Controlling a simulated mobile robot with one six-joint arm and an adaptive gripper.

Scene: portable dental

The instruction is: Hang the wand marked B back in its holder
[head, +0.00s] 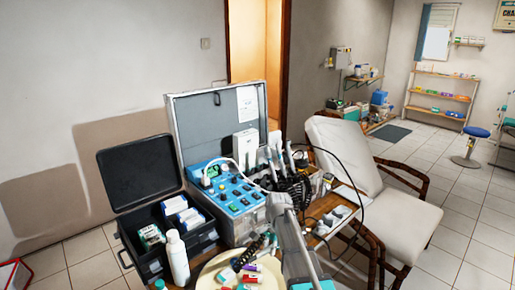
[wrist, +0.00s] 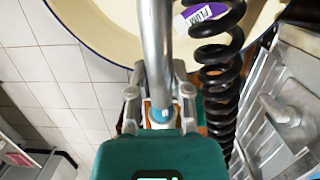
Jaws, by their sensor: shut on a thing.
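My gripper (wrist: 160,98) shows in the wrist view with its two grey fingers closed on a metal wand (wrist: 158,40) with a blue band near the fingers. The wand runs up the picture, over a cream bowl. No letter is legible on it. A black coiled cord (wrist: 215,75) hangs just right of the wand. In the head view, several wands (head: 280,155) hang upright at the right side of the blue control unit (head: 230,195). Which holder is empty cannot be told. My grey arm crosses in front of the unit, and my fingers are not clear there.
The cream bowl (head: 212,268) at the table's front holds small coloured items; it also shows in the wrist view (wrist: 100,40). A white bottle (head: 177,258) and an open black case (head: 145,225) stand left. A pale chair (head: 345,155) is at right, with coiled cords beside the unit.

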